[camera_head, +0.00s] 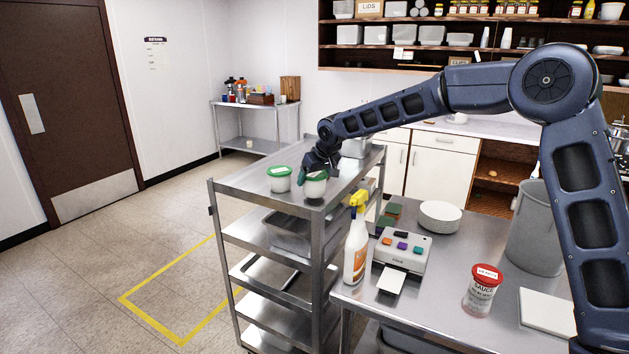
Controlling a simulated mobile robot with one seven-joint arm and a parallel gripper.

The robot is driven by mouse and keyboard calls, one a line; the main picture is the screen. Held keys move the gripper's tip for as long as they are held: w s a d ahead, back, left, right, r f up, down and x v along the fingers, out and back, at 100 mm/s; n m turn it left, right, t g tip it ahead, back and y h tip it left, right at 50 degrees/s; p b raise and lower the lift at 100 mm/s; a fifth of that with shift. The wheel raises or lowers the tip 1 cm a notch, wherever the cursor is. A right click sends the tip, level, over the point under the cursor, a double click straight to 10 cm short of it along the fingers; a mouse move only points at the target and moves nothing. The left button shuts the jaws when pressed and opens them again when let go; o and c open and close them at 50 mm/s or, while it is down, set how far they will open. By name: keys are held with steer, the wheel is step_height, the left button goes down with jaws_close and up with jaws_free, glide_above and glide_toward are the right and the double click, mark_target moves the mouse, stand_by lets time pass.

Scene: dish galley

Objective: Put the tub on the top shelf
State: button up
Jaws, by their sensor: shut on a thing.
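My gripper (314,172) is shut on a white tub (316,188) at the near right part of the steel rack's top shelf (252,187). The gripper fingers cover much of the tub's top, where some green shows. The held tub looks upright. I cannot tell whether its base touches the shelf. A second white tub with a green lid (280,179) stands on the same shelf, just left of the held one. A third tub, with a red lid and a sauce label (482,290), stands on the steel table.
Metal containers (355,147) sit at the rack's far end. The rack's left top area is clear.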

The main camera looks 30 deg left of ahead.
steer(key=shift+f, duration=0.6)
steer(key=o, duration=1.1)
steer(key=shift+f, duration=0.15)
steer(key=v, duration=1.2)
